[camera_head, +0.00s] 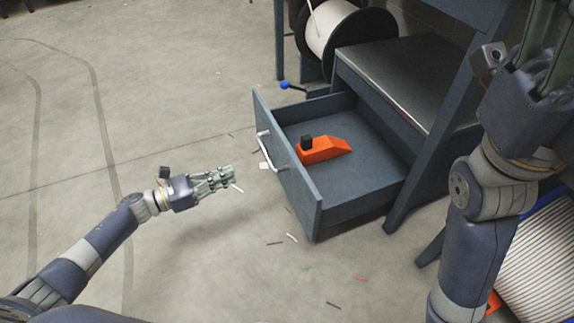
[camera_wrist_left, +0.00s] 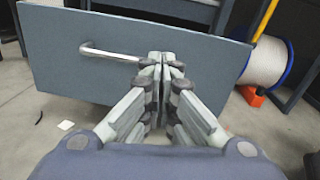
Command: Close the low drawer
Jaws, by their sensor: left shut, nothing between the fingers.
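The low drawer (camera_head: 330,205) is pulled out from under a grey-topped bench and stands open. Its blue-grey front panel (camera_wrist_left: 60,60) faces my left gripper, with a pale bar handle (camera_head: 268,150) that also shows in the left wrist view (camera_wrist_left: 105,52). An orange block-like tool with a black knob (camera_head: 325,150) lies inside the drawer. My left gripper (camera_head: 230,176) is shut and empty, in front of the panel and left of it in the head view. In the left wrist view its fingertips (camera_wrist_left: 166,60) overlap the handle's right end; contact cannot be told. My right gripper (camera_head: 548,60) is partly cut off at the top right.
A white cable spool (camera_head: 325,30) stands behind the drawer. A lever with a blue knob (camera_head: 284,85) sticks out beside it. Bench legs (camera_head: 410,190) stand right of the drawer. Small scraps litter otherwise open floor.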

